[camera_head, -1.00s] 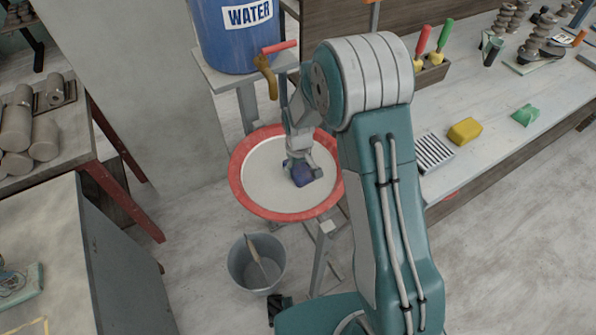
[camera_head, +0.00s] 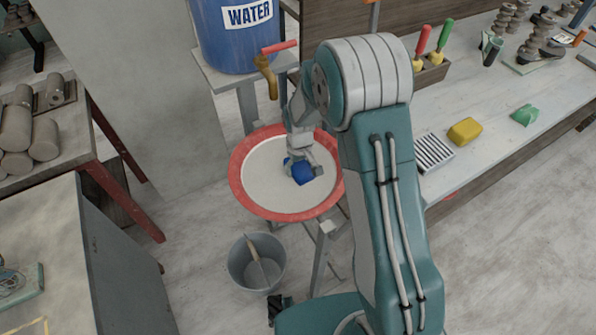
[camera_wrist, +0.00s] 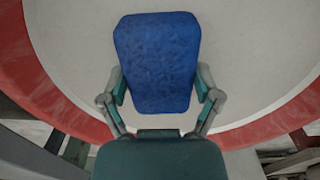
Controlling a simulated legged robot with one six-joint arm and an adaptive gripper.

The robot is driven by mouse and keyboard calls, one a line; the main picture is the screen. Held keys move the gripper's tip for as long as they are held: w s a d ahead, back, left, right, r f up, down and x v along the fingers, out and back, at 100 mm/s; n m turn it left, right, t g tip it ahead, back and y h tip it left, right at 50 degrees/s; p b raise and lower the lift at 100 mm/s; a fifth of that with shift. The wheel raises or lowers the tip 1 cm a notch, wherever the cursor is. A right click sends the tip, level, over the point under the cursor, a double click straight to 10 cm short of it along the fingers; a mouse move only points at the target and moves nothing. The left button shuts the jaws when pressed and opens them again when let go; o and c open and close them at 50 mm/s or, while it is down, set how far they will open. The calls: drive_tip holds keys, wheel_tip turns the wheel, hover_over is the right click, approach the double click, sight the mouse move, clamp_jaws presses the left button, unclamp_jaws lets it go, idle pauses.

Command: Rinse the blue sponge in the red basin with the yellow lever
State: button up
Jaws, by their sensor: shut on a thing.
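The blue sponge (camera_head: 303,174) is in my gripper (camera_head: 304,166), over the pale inside of the red-rimmed basin (camera_head: 237,178). In the wrist view the sponge (camera_wrist: 157,60) is held between both fingers (camera_wrist: 160,84), which press on its sides. The basin's red rim (camera_wrist: 42,72) curves around below it. I cannot tell whether the sponge touches the basin floor. A brass-yellow tap (camera_head: 267,75) with a red lever (camera_head: 279,47) sticks out from the blue water barrel (camera_head: 233,35) behind the basin. No water stream shows.
A grey bucket (camera_head: 238,272) with a tool in it stands on the floor below the basin. A yellow sponge (camera_head: 465,131), a green sponge (camera_head: 526,115) and a striped block (camera_head: 434,153) lie on the right bench (camera_head: 480,170). Clay rolls (camera_head: 44,138) lie on the left table.

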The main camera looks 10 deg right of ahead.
sight(299, 166)
drive_tip(key=shift+r, duration=4.6)
